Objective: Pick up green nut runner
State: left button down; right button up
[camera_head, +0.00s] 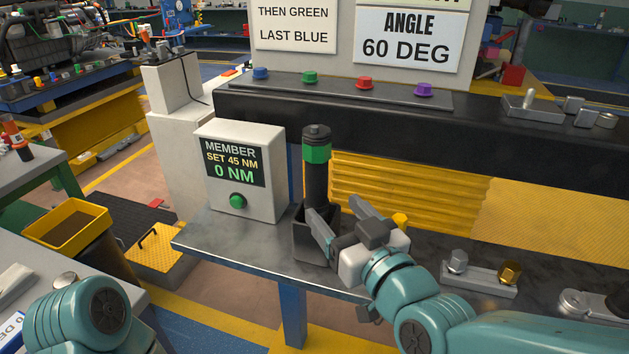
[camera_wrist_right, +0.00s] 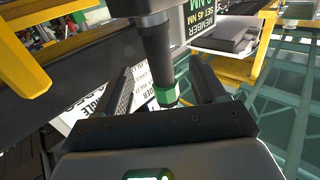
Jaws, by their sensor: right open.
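The green nut runner (camera_head: 316,178) is a dark upright cylinder with a green band near its top. It stands in a black square holder (camera_head: 303,246) on the grey metal bench, beside the white torque box. My right gripper (camera_head: 334,208) is open, its two fingers pointing at the runner's lower body just above the holder. In the right wrist view the runner (camera_wrist_right: 158,52) shows between and beyond the open fingers (camera_wrist_right: 160,82), its green band close to them. I cannot tell whether the fingers touch it. Of my left arm only a teal link shows; its gripper is out of view.
The white box (camera_head: 270,195) reads "MEMBER SET 45 NM 0 NM". A block with silver and gold bolts (camera_head: 479,280) and a wrench (camera_head: 588,303) lie at right. A black rail with coloured buttons (camera_head: 365,83) runs behind. A yellow bin (camera_head: 62,212) stands left.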

aim_at(320, 193)
jog(key=x, duration=0.4)
jog(key=shift+w+a+p, duration=0.15)
jog(key=shift+a+p, duration=0.1)
jog(key=shift+p, duration=0.1)
jog(key=shift+w+a, duration=0.1)
jog(key=shift+w, duration=0.35)
jog(key=p+x, duration=0.1)
jog(key=x, duration=0.3)
jog(key=shift+w+p, duration=0.15)
jog(key=shift+p, duration=0.25)
jog(key=shift+w+f, duration=0.1)
jog(key=shift+w, duration=0.25)
jog(key=shift+s, duration=0.2)
jog(key=shift+w, duration=0.15)
jog(key=c, duration=1.2)
grip_shut()
jog(key=shift+r, duration=0.25)
